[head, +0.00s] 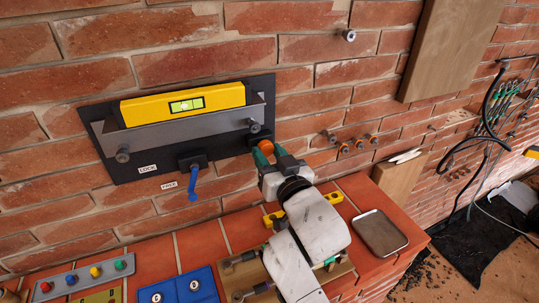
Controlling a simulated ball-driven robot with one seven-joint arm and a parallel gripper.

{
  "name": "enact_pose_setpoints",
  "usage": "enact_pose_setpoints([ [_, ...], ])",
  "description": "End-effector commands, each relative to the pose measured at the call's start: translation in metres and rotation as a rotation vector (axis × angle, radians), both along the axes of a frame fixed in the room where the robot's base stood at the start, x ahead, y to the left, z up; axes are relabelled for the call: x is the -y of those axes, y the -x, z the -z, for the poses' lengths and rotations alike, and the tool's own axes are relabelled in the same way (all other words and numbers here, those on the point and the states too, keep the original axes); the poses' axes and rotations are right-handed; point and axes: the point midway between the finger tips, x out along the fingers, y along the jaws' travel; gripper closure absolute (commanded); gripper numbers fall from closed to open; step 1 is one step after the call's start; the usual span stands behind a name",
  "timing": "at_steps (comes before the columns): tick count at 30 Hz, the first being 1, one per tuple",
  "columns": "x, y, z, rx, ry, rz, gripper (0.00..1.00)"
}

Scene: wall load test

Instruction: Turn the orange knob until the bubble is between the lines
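The yellow spirit level (150,107) sits on a grey bar (185,128) on a black wall plate (120,158). The bar slopes up to the right in the picture. The level's vial (187,104) is yellow-green with dark lines; the bubble's exact place is too small to tell. The orange knob (266,146) is at the plate's right end, partly hidden by my gripper (270,156). My gripper's fingertips are at the knob, seemingly one on each side; whether they grip it is unclear. A blue lever (193,182) hangs downward below the bar, near LOCK and FREE labels.
Pegs (345,147) stick out of the wall at right. Cables (487,130) hang farther right.

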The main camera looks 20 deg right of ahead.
Motion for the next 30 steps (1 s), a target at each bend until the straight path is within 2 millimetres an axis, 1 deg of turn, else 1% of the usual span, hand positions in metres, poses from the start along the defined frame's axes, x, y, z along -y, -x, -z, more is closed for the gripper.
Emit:
enact_pose_setpoints([
  [1, 0.0000, 0.0001, 0.0000, 0.000, 0.000, 0.000, 0.66],
  [9, -0.0001, 0.0001, 0.0000, 0.000, 0.000, 0.000, 0.91],
  [14, -0.0001, 0.0001, -0.0002, 0.000, 0.010, 0.000, 0.91],
  [19, 0.0002, 0.0001, -0.0005, -0.001, 0.062, 0.001, 0.91],
  [30, 0.0008, -0.0001, -0.0020, 0.001, 0.305, 0.001, 0.91],
])
